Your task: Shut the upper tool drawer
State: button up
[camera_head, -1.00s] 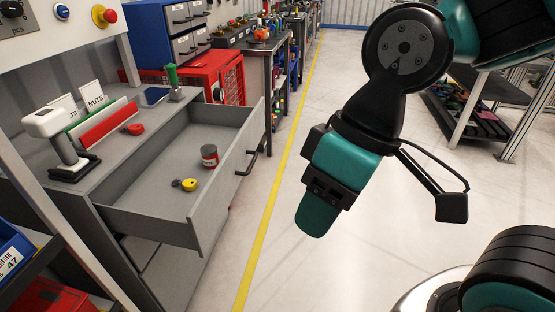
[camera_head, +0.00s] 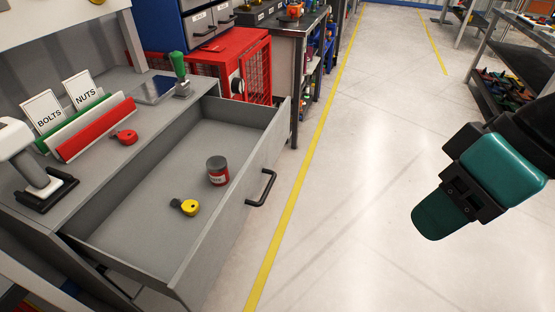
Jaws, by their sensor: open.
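The upper tool drawer (camera_head: 150,222) is pulled well out of the grey workbench at the left. Its front panel bears a black bar handle (camera_head: 263,188). Inside it lie a yellow tape measure (camera_head: 186,207) and a dark can with a red label (camera_head: 217,170). My gripper (camera_head: 436,217) is at the right of the picture, well apart from the drawer and over open floor. It points down and to the left, is open, and holds nothing that I can see. Its fingertips are seen from the side.
A red cage cabinet (camera_head: 225,72) stands beyond the drawer. The floor right of the yellow line (camera_head: 300,185) is clear.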

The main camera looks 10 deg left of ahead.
aim_at(131, 227)
jog(key=u, duration=0.35)
jog(key=i, duration=0.9)
jog(key=u, duration=0.7)
